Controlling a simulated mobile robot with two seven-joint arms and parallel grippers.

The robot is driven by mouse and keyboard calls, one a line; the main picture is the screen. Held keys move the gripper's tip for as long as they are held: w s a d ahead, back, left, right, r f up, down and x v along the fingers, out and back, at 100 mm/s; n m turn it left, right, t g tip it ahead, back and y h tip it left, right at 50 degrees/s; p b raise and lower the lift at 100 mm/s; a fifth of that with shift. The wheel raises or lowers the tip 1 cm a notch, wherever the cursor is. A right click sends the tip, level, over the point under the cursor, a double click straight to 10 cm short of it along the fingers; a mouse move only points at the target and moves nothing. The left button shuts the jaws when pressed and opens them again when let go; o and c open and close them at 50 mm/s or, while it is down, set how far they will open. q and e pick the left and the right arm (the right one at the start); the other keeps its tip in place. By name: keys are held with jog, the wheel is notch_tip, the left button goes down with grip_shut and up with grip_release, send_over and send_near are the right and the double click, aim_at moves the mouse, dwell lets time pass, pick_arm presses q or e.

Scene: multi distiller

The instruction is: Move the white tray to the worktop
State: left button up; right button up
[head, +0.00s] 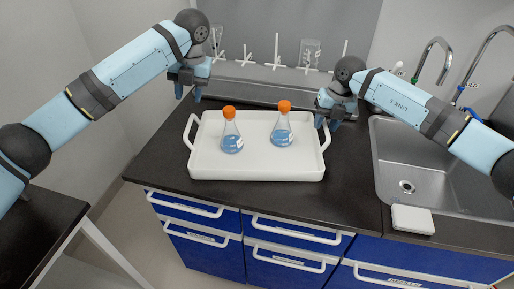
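A white tray (258,174) with a raised handle at each end lies on the black worktop (350,205). Two flasks stand upright in it: a left flask (231,142) and a right flask (281,136), each with blue liquid and an orange cap. My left gripper (188,96) is above and behind the tray's left handle (191,131), apart from it, with its two fingers spread and nothing between them. My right gripper (327,124) is at the tray's right handle (325,137), fingers pointing down. Whether it touches the handle is unclear.
A sink (408,186) with two taps is at the right, and a white block (412,219) lies before it. A drying rack with white pegs and a beaker (310,52) stands behind the tray. Another dark table (40,235) is at the lower left.

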notch_tip(320, 180, up, 11)
jog(key=d, duration=0.2)
dwell(0.5)
